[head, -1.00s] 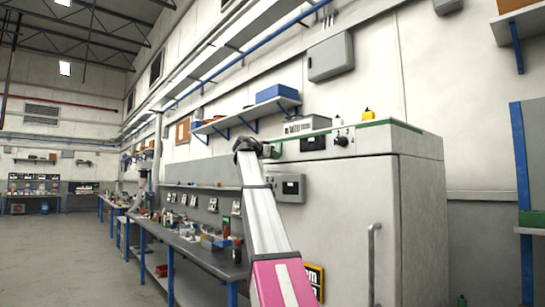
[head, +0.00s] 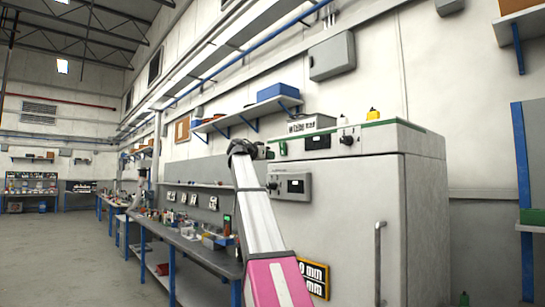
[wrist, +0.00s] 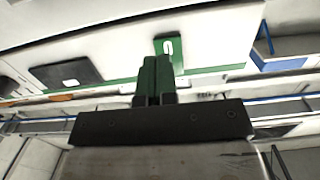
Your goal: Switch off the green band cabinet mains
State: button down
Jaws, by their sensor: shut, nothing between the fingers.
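The tall pale cabinet (head: 350,210) stands at the right in the head view, with a green band (head: 400,121) along its top. Its upper front carries a dark knob or lever (head: 346,137) and a black panel (head: 317,142). A small green part (head: 283,148) is at the upper left front. In the wrist view, a green plate with a white mark (wrist: 168,47) lies just beyond my fingertips, beside the green band (wrist: 215,70). My gripper (head: 268,152) is shut and empty near the cabinet's upper left corner. I cannot tell whether it touches the plate.
A grey box with a knob and display (head: 290,187) is on the cabinet front below my gripper. A vertical handle (head: 378,262) stands out lower right. The floor at far left is clear.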

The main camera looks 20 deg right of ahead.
jog(key=f+v, duration=0.2)
jog(key=v, duration=0.6)
jog(key=shift+s, duration=0.1)
jog(key=a+f+n+y, duration=0.2)
jog(key=f+n+y, duration=0.1)
jog(key=f, duration=1.4)
jog(key=s+a+f+n+y, duration=0.1)
jog(key=f+n+y, duration=0.15)
jog(key=f, duration=1.35)
jog(key=a+f+n+y, duration=0.2)
jog(key=f+n+y, duration=0.1)
jog(key=f, duration=1.4)
jog(key=s+a+f+n+g+y, duration=0.1)
jog(key=s+a+f+g+y, duration=0.1)
jog(key=s+f, duration=0.7)
jog(key=s+a+f+n+g+y, duration=0.2)
jog(key=s+f, duration=0.7)
jog(key=f, duration=0.5)
jog(key=s+a+f+n+g+y, duration=0.1)
jog(key=s+a+f+n+y, duration=0.1)
jog(key=s+a+f, duration=0.3)
jog(key=s+f+y, duration=0.1)
jog(key=s+f, duration=0.3)
jog(key=f, duration=0.3)
jog(key=shift+f+g, duration=0.2)
jog(key=shift+g, duration=0.2)
